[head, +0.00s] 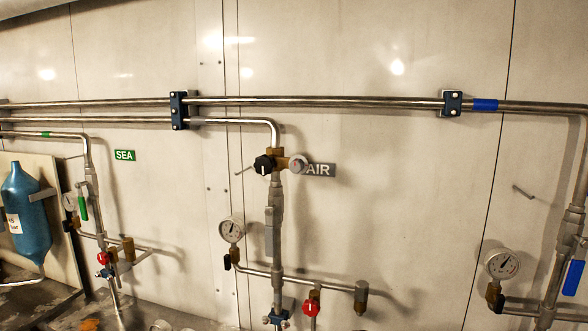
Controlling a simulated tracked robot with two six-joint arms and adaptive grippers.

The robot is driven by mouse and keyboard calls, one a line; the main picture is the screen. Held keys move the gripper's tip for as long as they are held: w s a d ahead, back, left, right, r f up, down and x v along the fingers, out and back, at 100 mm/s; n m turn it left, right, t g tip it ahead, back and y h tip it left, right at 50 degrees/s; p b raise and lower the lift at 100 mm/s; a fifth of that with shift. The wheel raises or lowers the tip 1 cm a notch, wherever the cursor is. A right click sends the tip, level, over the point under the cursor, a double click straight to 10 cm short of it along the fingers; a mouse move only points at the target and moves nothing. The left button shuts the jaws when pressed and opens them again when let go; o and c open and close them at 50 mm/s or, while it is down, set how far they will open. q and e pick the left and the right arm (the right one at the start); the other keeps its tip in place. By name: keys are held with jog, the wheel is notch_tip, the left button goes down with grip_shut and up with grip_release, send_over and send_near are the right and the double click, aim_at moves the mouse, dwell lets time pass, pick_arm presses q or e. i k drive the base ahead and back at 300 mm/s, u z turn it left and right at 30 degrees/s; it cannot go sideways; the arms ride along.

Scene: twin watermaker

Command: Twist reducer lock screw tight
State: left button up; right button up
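A thin rod (243,171) shows left of the knob. I cannot tell whether it is attached, and no lock screw can be made out clearly at this size. Neither of my grippers is in view.
Pipes run along the wall, held by dark clamps (179,110). Below the reducer are a pressure gauge (231,230) and a red valve knob (311,307). A blue bottle (27,222) stands at left, another gauge (502,264) at right.

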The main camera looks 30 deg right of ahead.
aim_at(296, 164)
jog(key=z, duration=0.7)
jog(key=i, duration=0.35)
jog(key=u, duration=0.2)
